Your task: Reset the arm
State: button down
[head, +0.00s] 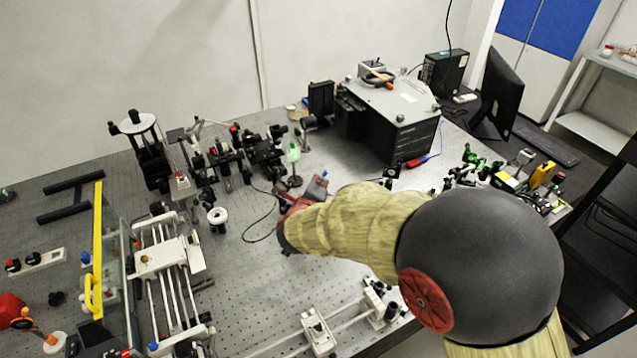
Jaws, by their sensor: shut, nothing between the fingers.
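My arm, in a yellow sleeve with a large dark round joint, reaches in from the lower right over the optical bench (245,290). At its far end is my gripper (290,200), small in the picture, with red and dark parts. It is shut and empty, above the middle of the bench. The fingertips are small and partly hidden by the wrist, and the height above the bench is hard to tell.
A large dark spectrometer box (400,125) stands at the back right. Optical mounts (265,155) crowd the area behind my gripper. A rail assembly (165,265) and a yellow-edged clear panel (98,250) stand at left. Bare bench lies front of centre. A monitor (498,92) is at right.

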jog(key=s+a+f+n+g+y, duration=0.1)
jog(key=s+a+n+g+y, duration=0.25)
jog(key=s+a+n, duration=0.5)
jog(key=s+a+f+n+g+y, duration=0.1)
jog(key=s+a+n+g+y, duration=0.3)
jog(key=s+n, duration=0.7)
jog(key=s+d+r+n+g+h, duration=0.2)
jog(key=s+d+r+n+g, duration=0.15)
jog(key=s+d+n, duration=0.7)
jog(key=s+d+r+m+t+h+b, duration=0.1)
jog(key=s+d+r+m, duration=0.1)
jog(key=d, duration=0.5)
jog(key=s+d+r+m+t+h+b, duration=0.1)
jog(key=s+d+r+m+t, duration=0.1)
jog(key=s+d+r, duration=0.2)
jog(key=d+r, duration=0.1)
jog(key=d, duration=0.2)
jog(key=shift+d, duration=0.3)
